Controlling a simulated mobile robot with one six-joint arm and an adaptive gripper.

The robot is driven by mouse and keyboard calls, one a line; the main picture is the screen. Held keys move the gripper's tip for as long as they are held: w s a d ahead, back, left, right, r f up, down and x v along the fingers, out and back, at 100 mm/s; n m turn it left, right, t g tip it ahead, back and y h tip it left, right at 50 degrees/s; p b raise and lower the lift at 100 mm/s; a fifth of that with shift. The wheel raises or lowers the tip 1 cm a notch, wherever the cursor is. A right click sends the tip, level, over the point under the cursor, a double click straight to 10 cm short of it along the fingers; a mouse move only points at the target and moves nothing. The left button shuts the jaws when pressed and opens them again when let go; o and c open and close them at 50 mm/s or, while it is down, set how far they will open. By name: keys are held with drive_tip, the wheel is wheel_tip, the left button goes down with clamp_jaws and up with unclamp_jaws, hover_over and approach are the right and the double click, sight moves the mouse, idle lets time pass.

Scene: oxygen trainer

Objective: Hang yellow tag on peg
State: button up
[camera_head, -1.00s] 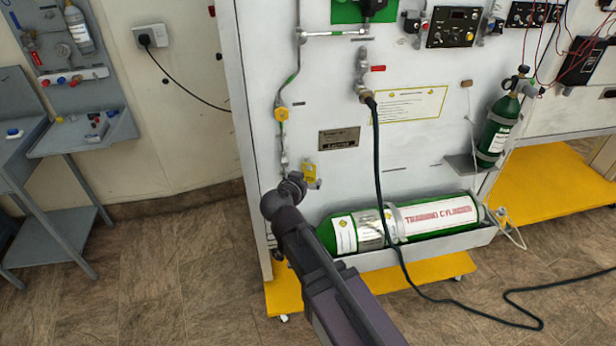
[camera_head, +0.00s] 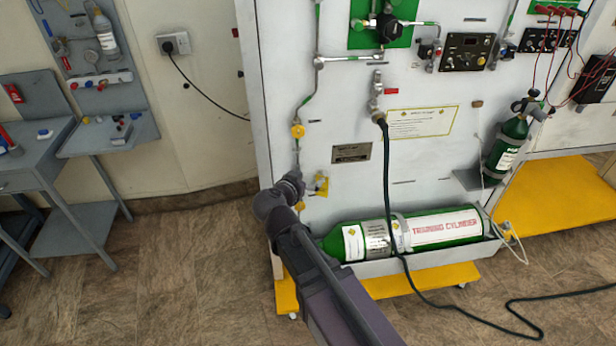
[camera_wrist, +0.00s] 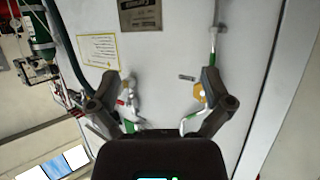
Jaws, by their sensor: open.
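A small yellow piece (camera_head: 321,186) shows against the white panel, just right of my gripper's wrist in the head view. I cannot tell whether it is the yellow tag or a fitting. In the wrist view my gripper (camera_wrist: 163,88) is open, with its two fingers spread and nothing clearly held between them. A yellow fitting (camera_wrist: 199,92) shows beside the right finger; the pipe's yellow fitting also shows in the head view (camera_head: 297,131). I cannot clearly identify the peg. My fingers are hidden in the head view.
A green training cylinder (camera_head: 417,231) lies in a tray low on the panel. A dark hose (camera_head: 386,190) hangs from a valve (camera_head: 376,92). A grey workbench (camera_head: 50,170) stands at left. The floor between bench and panel is clear.

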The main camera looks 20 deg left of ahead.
drive_tip(key=s+a+r+p, duration=0.1)
drive_tip(key=s+r+p, duration=0.2)
drive_tip(key=r+p, duration=0.3)
drive_tip(key=shift+s+a+r+h, duration=0.2)
drive_tip(key=shift+a+r+h, duration=0.05)
drive_tip(key=shift+r+h, duration=0.1)
idle(0.6)
drive_tip(key=w+d+f+m+g+h, duration=0.1)
drive_tip(key=w+d+f+g+h, duration=0.2)
drive_tip(key=d, duration=0.9)
drive_tip(key=w+d+f+g, duration=0.4)
drive_tip(key=d, duration=0.8)
drive_tip(key=s+d+f+g+y, duration=0.2)
drive_tip(key=s+d+g, duration=0.1)
drive_tip(key=d, duration=0.7)
drive_tip(key=s+d+f+n+g+y, duration=0.1)
drive_tip(key=s+d+f+g+y, duration=0.1)
drive_tip(key=d, duration=0.9)
drive_tip(key=shift+s+g, duration=0.6)
drive_tip(key=shift+g, duration=0.2)
idle(0.7)
